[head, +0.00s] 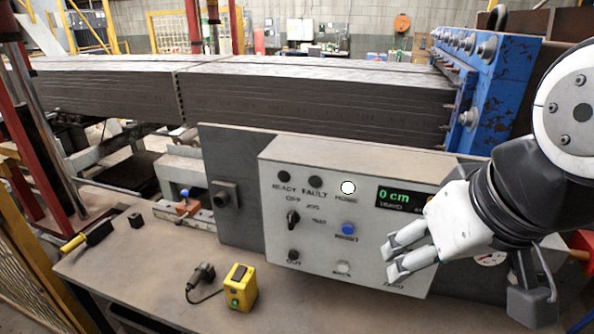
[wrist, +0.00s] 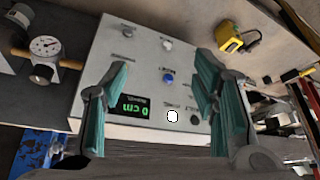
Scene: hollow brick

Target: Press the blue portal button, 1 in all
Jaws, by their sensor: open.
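My gripper (head: 392,262) is open and empty, in front of the panel's right part, to the right of and a little below the blue button in the head view. In the wrist view my gripper (wrist: 163,64) has its teal-padded fingers spread wide on either side of the button. The label under the button is too small to read surely.
A lit white lamp (head: 348,188), a display (head: 402,199) reading 0 cm, a black selector knob (head: 292,219) and a pale button (head: 343,267) are on the panel. A yellow box (head: 240,287) stands on the bench. A gauge (wrist: 44,46) is beside the panel.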

